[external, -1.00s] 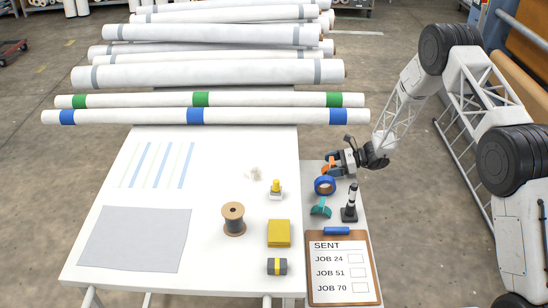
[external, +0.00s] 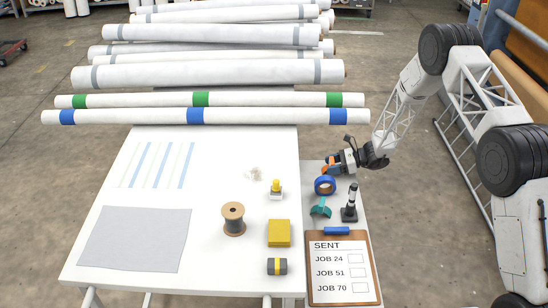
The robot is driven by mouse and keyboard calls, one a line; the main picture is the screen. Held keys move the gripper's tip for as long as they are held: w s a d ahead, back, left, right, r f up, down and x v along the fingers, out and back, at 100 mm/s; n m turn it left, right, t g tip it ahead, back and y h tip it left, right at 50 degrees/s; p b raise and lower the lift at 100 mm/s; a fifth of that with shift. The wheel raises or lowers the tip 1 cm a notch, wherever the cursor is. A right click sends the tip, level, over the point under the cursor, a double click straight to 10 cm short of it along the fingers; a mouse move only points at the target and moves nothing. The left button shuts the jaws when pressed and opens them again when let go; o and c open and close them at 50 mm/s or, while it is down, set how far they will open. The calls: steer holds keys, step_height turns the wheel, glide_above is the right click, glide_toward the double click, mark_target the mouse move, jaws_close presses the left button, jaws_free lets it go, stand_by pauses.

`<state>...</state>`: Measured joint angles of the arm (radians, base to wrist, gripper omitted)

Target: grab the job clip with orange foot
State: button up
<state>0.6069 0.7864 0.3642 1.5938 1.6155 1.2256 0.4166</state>
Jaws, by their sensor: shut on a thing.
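The orange clip (external: 326,169) shows as a small orange piece at my gripper's jaws, near the back of the grey side table. My gripper (external: 335,165) is shut on it, and the jaws hide part of the clip. I cannot tell if its foot is clear of the table. A teal clip (external: 320,208) stands closer to the camera on the same side table.
A black stamp-like tool (external: 349,205) stands upright beside the teal clip. A clipboard (external: 342,290) lies at the front. The white table (external: 160,200) holds a thread spool (external: 234,220) and a yellow box (external: 279,233).

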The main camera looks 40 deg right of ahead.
mark_target(345, 186)
steer(key=shift+r, duration=5)
